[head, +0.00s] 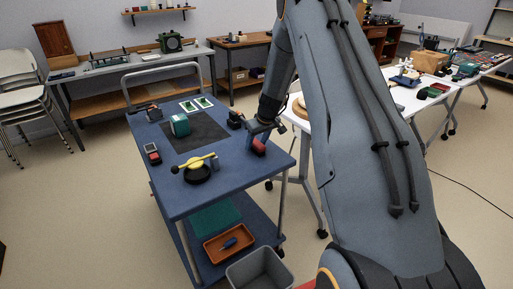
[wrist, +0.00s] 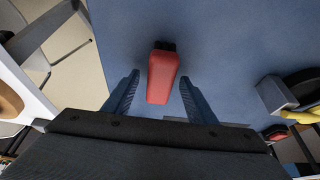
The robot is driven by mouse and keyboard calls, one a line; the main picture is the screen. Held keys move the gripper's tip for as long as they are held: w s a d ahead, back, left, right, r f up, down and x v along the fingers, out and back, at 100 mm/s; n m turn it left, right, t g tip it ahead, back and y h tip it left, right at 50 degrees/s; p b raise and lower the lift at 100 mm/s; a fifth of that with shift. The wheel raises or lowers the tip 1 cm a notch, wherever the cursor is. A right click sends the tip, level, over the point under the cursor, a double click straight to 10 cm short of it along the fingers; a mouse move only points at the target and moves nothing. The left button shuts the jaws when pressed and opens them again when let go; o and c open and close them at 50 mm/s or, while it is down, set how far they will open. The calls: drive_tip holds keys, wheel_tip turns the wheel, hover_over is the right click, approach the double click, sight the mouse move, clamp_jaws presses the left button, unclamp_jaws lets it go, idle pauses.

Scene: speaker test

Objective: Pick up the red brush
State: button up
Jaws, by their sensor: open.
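The red brush (head: 258,148) lies on the blue cart top (head: 230,184) near its right edge. In the wrist view, the red brush (wrist: 161,78) shows its red body, with a dark part at its far end. My gripper (head: 262,130) is at the brush in the head view. In the wrist view, my gripper (wrist: 158,84) is open, with one blue finger on each side of the brush and a gap on both sides. The height of the fingers above the cart is hard to tell.
A yellow tool on a round black base (head: 197,174), a teal block (head: 180,125) on a dark mat (head: 205,141) and a red-and-black device (head: 152,154) share the cart. A white table (head: 298,122) adjoins its right side. Bare cart top surrounds the brush.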

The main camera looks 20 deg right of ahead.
drive_tip(key=shift+f+b, duration=0.2)
drive_tip(key=shift+b, duration=0.1)
drive_tip(key=shift+c, duration=0.3)
drive_tip(key=c, duration=1.2)
drive_tip(key=shift+r, duration=0.15)
drive_tip(key=shift+r+p, duration=0.15)
drive_tip(key=shift+p, duration=0.3)
wheel_tip(320, 180, up, 28)
drive_tip(key=b, duration=0.4)
